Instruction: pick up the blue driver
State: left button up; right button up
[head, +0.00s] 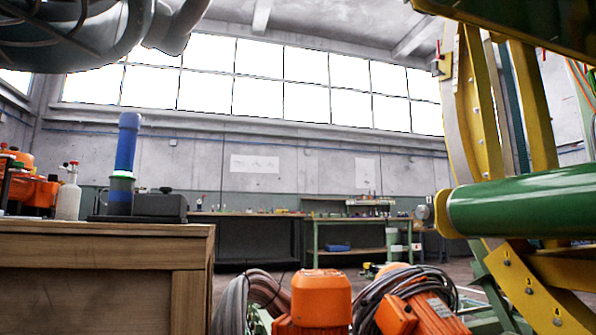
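An upright blue cylinder (127,145), which looks like the blue driver, stands at the left on a wooden bench (190,229). Its lower part is dark with a greenish-white band, and its base sits at a low black box (160,206). I cannot tell whether it stands on the box or behind it. Neither of my grippers shows in the head view, and nothing is seen touching the blue cylinder.
A pale bottle (68,198) and orange tools (32,190) stand left of the cylinder. Orange motors (320,300) and hoses fill the bottom middle. A yellow frame with a green roller (520,205) stands at the right. Workbenches (355,228) line the back wall.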

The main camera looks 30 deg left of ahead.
aim_at(129, 125)
jog(key=u, duration=1.95)
jog(key=i+l, duration=0.05)
